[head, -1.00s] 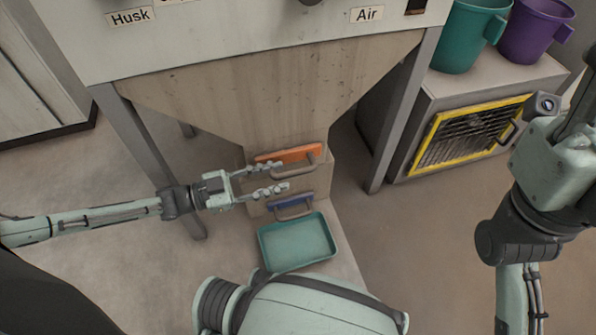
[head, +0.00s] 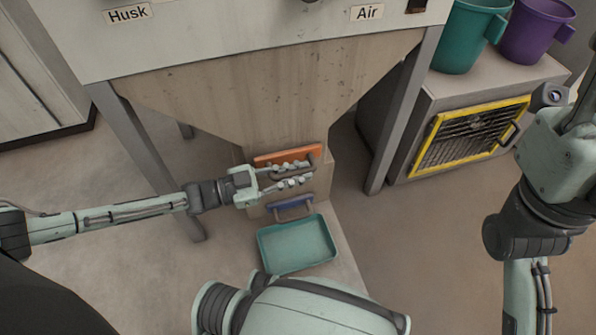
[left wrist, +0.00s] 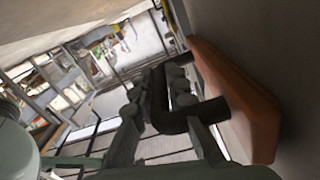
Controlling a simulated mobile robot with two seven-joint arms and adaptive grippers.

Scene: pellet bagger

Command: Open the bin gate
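An orange gate plate (head: 272,159) with a grey handle sits low on the front of the tan hopper (head: 265,100). A blue plate (head: 293,209) with its own handle sits below it. My left gripper (head: 309,172) is in front of the orange plate, its two fingers apart, reaching in from the left at the handle. In the left wrist view, the dark handle (left wrist: 190,118) lies across the fingers, beside the orange plate (left wrist: 240,95); I cannot tell whether they touch it. My right arm shows at the right edge; its fingers are out of view.
A teal tray (head: 297,262) lies on the floor ledge below the blue plate. Grey hopper legs (head: 135,135) stand on both sides. A cabinet with a yellow-framed grille (head: 434,135) carries a teal bucket (head: 462,40) and a purple bucket (head: 530,30) at right.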

